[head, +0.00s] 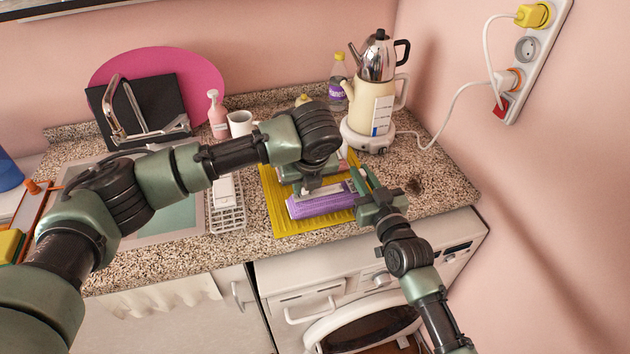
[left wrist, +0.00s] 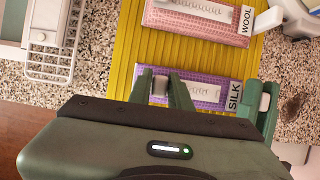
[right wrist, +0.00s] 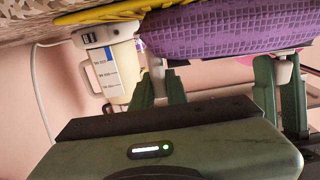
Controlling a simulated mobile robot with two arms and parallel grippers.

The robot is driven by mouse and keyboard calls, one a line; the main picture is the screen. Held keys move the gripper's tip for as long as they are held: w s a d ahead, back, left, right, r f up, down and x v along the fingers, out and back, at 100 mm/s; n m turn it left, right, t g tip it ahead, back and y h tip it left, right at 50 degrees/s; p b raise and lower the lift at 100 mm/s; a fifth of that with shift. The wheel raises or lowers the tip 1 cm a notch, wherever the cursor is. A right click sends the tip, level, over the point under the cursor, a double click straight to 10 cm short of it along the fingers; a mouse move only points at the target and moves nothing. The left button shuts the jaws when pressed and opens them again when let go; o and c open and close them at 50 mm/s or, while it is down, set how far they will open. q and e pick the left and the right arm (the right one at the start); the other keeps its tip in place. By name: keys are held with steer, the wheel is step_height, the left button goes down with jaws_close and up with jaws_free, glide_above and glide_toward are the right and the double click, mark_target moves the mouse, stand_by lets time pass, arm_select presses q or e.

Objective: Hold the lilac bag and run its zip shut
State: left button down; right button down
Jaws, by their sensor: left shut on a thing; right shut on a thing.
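The lilac bag (head: 315,206) lies on the yellow mat, with its purple side, white zip strip (left wrist: 207,93) and SILK label (left wrist: 234,97) showing in the left wrist view. My left gripper (head: 306,183) is over the bag; its fingertips (left wrist: 164,88) are closed on a small grey piece at the strip, apparently the zip pull. My right gripper (head: 362,180) is at the bag's right end. In the right wrist view its fingers (right wrist: 158,85) are closed on a pale tab at that end, and the left gripper's fingers (right wrist: 281,85) stand further along the bag.
A pink bag labelled WOOL (left wrist: 195,22) lies behind on the yellow mat (head: 283,220). A kettle (head: 368,105) stands behind to the right. A white rack (head: 227,215) is left of the mat. Speckled counter (head: 430,185) is free at the right.

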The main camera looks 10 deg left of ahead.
arm_select(q)
steer(key=shift+s+a, duration=0.2)
steer(key=shift+a, duration=0.3)
steer(key=c, duration=1.2)
jaws_free()
steer(key=shift+a, duration=0.1)
steer(key=v, duration=1.2)
